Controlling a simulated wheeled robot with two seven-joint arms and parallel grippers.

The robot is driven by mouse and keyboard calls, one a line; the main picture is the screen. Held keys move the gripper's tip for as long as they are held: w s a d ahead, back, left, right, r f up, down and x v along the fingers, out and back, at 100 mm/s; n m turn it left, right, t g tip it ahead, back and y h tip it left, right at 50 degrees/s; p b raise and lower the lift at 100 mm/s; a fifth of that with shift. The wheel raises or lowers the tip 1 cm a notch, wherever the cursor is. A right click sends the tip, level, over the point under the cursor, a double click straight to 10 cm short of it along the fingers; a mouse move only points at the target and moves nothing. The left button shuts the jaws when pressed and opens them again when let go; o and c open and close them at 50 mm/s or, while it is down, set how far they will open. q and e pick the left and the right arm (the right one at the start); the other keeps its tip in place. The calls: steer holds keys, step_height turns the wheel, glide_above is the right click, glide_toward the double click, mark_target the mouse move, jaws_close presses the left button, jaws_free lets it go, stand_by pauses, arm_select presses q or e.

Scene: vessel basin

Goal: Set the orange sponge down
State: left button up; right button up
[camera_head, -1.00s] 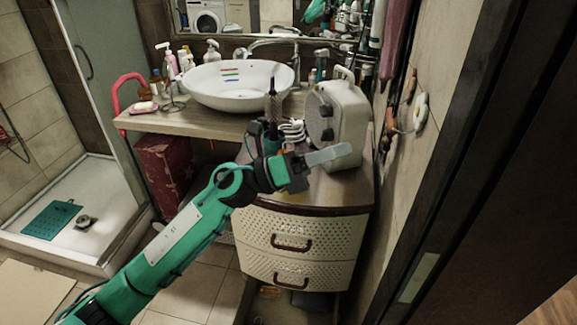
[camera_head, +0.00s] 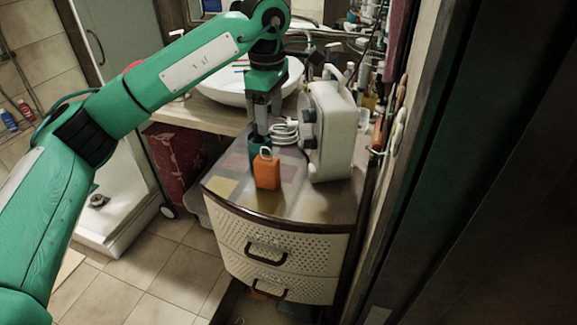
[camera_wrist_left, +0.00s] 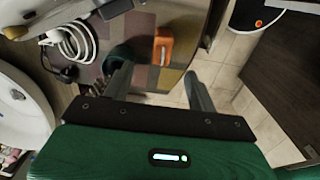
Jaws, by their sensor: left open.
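The orange sponge (camera_head: 267,172), a small block with a pale loop at its top, stands on the patterned top of the white drawer cabinet (camera_head: 215,207). It also shows in the left wrist view (camera_wrist_left: 162,50), beyond the fingertips. My left gripper (camera_head: 262,116) points down behind and above the sponge, apart from it. Its two fingers are spread with nothing between them in the left wrist view (camera_wrist_left: 158,84). My right gripper is not in view.
A pale boxy appliance (camera_head: 333,130) stands right of the sponge. A dark green cup (camera_head: 258,150) and a coiled white cord (camera_head: 285,132) are behind it. The white basin (camera_head: 222,88) is at the back left. The cabinet top's front is clear.

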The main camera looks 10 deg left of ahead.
mark_target(266, 159)
arm_select(q)
steer(key=shift+s+a+f, duration=0.15)
steer(key=shift+a+f, duration=0.15)
steer(key=shift+f, duration=0.2)
steer(key=shift+s+a+f, duration=0.15)
steer(key=shift+a+f, duration=0.15)
steer(key=shift+f, duration=0.15)
steer(key=f, duration=0.2)
steer(key=f+p, duration=0.1)
steer(key=f, duration=0.2)
steer(key=shift+w+d+f, duration=0.15)
steer(key=shift+d+f, duration=0.1)
steer(key=shift+f, duration=0.15)
steer(key=shift+a+f+p, duration=0.15)
steer(key=shift+f+p, duration=0.2)
steer(key=shift+f, duration=0.05)
step_height(266, 159, down, 5)
steer(key=shift+a+p, duration=0.15)
steer(key=shift+p, duration=0.7)
steer(key=c, duration=1.1)
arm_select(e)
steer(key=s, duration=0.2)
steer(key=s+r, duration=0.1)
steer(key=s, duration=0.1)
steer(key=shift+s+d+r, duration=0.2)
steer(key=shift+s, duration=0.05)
